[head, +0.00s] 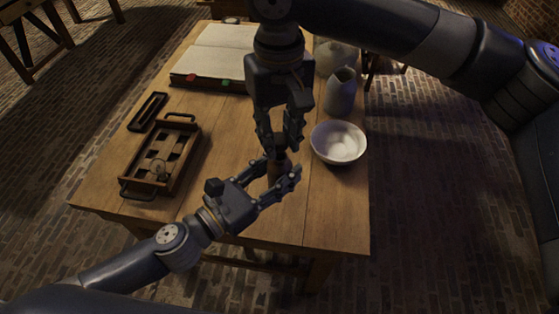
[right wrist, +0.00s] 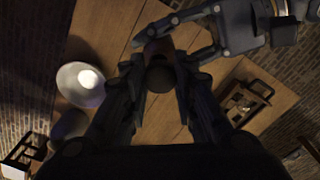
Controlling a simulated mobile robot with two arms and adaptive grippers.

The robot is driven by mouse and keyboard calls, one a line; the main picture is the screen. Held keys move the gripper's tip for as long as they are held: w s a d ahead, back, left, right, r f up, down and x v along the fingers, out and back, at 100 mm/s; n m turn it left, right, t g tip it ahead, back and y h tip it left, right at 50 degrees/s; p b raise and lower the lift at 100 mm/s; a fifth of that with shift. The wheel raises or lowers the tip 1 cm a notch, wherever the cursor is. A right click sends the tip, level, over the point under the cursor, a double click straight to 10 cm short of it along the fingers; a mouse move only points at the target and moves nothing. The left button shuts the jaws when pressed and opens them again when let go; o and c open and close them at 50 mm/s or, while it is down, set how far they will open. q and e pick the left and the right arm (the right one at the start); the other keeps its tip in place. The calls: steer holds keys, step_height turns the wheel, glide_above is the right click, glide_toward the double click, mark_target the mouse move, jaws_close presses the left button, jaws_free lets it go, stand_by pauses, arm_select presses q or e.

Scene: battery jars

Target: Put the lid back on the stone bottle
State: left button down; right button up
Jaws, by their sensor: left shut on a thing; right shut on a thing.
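The stone bottle (head: 279,168) is a small brown body over the front middle of the table. My left gripper (head: 281,174) is shut on it from the lower left, and the fingers hide much of it. My right gripper (head: 281,147) points down from above and is shut on the dark lid (head: 279,153), right over the bottle's top. In the right wrist view the round dark lid (right wrist: 161,79) sits between my right fingers, with the brown bottle (right wrist: 157,48) just beyond it. I cannot tell whether lid and bottle touch.
A white bowl (head: 338,143) stands close to the right of the grippers, with a grey jug (head: 341,93) behind it. A wooden tray with handles (head: 187,127) and a small dark tray (head: 148,112) lie left. An open book (head: 217,56) lies at the back. The front-left wood is clear.

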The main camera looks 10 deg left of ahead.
stand_by(0.4)
steer(key=shift+f, duration=0.95)
steer(key=shift+f, duration=0.55)
steer(key=o, duration=0.8)
step_height(320, 180, up, 12)
steer(key=shift+f, duration=0.1)
steer(key=shift+w, duration=0.1)
stand_by(0.5)
